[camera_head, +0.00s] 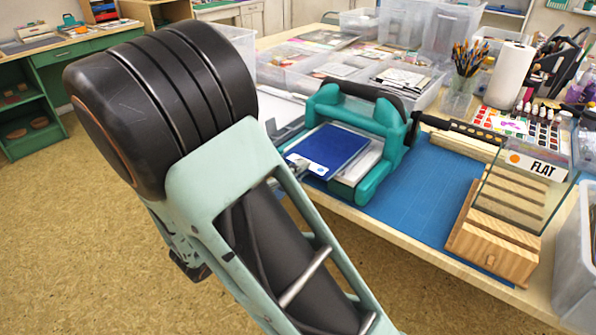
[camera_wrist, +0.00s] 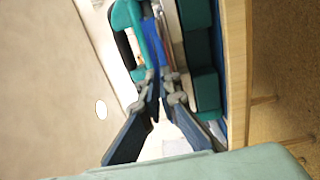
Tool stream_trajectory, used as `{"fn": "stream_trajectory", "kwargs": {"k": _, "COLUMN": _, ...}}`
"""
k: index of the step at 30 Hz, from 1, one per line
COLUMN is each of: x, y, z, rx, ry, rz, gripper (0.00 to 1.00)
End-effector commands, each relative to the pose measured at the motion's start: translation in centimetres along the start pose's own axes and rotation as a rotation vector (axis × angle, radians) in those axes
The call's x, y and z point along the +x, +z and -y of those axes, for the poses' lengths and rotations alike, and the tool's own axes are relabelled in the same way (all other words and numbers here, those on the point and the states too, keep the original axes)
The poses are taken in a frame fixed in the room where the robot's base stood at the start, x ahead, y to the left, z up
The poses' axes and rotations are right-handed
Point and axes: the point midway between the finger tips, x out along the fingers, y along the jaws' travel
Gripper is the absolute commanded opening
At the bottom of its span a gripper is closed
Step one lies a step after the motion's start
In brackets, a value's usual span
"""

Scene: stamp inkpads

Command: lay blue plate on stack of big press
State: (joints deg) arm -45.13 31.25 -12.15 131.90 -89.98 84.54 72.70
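The big press (camera_head: 378,150) is a teal frame with a dark top roller or bar, standing on the blue mat. The blue plate (camera_head: 335,147), with a white label at its near left corner, is flat inside the press over a pale stack (camera_head: 362,168). I cannot tell whether the plate touches the stack. In the wrist view the plate shows edge-on as a blue strip (camera_wrist: 151,42), beside the teal press (camera_wrist: 205,90). My gripper (camera_wrist: 160,84) has its fingertips close together at the plate's near edge, apparently pinching it. In the head view my arm hides most of the gripper.
The blue mat (camera_head: 425,195) has free room right of the press. A black-handled roller (camera_head: 455,130) lies behind it. A wooden block rack with a "FLAT" sign (camera_head: 538,163) stands at right. Clear bins (camera_head: 300,68), a paper roll (camera_head: 509,75) and a brush cup (camera_head: 462,82) stand behind.

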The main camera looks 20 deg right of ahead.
Motion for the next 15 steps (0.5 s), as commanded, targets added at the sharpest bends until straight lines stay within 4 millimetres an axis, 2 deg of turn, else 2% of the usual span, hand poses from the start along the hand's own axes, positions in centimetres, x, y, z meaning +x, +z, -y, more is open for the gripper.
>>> {"fn": "stream_trajectory", "kwargs": {"k": 15, "x": -0.01, "y": 0.0, "z": 0.59, "rx": 0.0, "ry": 0.0, "rz": 0.0, "gripper": 0.0}}
